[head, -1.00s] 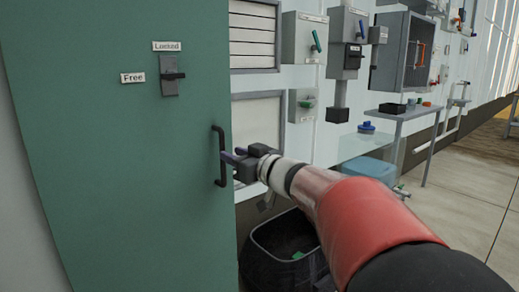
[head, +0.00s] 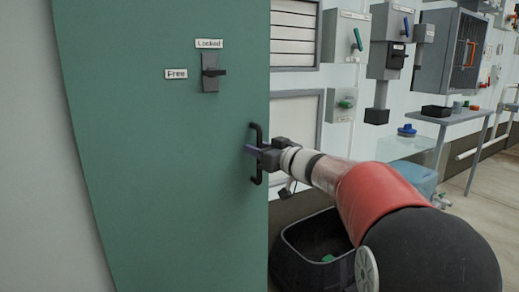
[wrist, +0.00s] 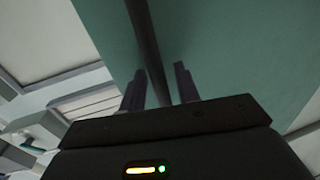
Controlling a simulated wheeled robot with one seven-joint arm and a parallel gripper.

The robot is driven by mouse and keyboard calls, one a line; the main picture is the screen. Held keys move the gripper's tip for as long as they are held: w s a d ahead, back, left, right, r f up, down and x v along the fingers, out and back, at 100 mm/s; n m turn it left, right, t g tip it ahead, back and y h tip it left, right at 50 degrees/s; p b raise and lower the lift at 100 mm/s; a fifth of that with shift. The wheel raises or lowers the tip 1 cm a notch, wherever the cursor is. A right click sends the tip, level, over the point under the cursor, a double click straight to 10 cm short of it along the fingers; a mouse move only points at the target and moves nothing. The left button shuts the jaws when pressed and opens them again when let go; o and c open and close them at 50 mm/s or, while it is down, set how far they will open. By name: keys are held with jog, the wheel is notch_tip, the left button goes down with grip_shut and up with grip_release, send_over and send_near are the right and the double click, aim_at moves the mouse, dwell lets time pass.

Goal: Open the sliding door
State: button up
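The green sliding door (head: 170,180) fills the left half of the head view. Its dark vertical bar handle (head: 258,178) is near the right edge. My gripper (head: 256,150) is at the handle. In the wrist view, the handle bar (wrist: 149,45) runs between the two fingers of my gripper (wrist: 160,75), with narrow gaps visible on both sides.
A black bin (head: 315,250) stands on the floor right of the door, below my arm. Wall boxes (head: 345,60), a grey side table (head: 450,116) and a blue container (head: 408,178) are farther right. Open floor (head: 480,220) shows at the far right.

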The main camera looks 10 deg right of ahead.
grip_shut()
jog(key=shift+a, duration=0.1)
